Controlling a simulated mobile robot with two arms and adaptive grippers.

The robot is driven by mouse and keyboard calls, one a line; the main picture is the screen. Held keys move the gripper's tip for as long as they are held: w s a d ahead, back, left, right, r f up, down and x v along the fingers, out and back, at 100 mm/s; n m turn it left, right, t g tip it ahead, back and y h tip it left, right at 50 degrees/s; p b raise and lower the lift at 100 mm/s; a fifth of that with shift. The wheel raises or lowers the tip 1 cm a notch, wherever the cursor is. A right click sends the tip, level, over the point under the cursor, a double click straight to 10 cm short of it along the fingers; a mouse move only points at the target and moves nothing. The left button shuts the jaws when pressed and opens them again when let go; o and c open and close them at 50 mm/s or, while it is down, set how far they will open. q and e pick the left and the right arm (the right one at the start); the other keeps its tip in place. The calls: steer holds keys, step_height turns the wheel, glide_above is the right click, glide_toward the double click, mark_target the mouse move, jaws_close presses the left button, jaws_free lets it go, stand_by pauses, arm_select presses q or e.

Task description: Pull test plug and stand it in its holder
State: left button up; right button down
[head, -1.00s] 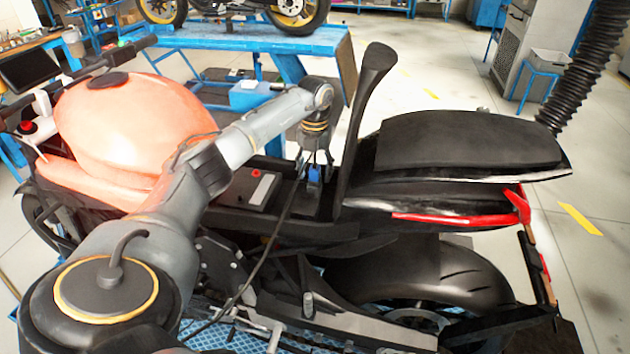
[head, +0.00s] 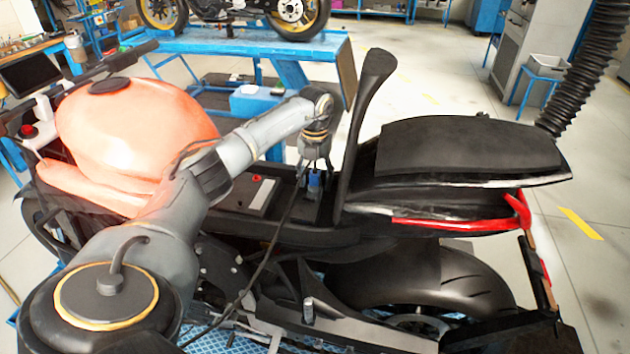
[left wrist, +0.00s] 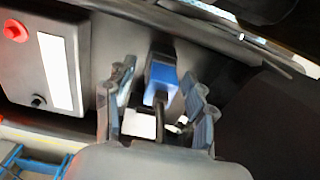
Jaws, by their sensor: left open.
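The test plug (left wrist: 162,72) is blue with a dark top and a black cable, and sits in the frame under the raised seat. It shows small and blue in the head view (head: 314,181). My left gripper (head: 315,168) is just above it, pointing down. In the left wrist view my left gripper (left wrist: 161,88) has its fingers spread on both sides of the plug, with visible gaps. I cannot tell how deep the fingertips reach. I cannot make out the plug's holder for certain. My right gripper is not in view.
A dark box with a pale label (head: 262,193) and a red cap lies left of the plug. The upright black seat panel (head: 362,125) stands close on the right. The orange tank (head: 135,130) is at the left. A black cable (head: 268,260) hangs across the motorcycle's side.

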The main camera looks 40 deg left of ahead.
mark_target(315, 173)
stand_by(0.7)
arm_select(q)
jaws_close()
steer(key=shift+r+p, duration=0.1)
steer(key=shift+p, duration=0.2)
steer(key=shift+r+p, duration=2.35)
steer(key=shift+r, duration=0.6)
steer(key=shift+r, duration=0.1)
steer(key=shift+r+p, duration=1.95)
steer(key=shift+r, duration=0.4)
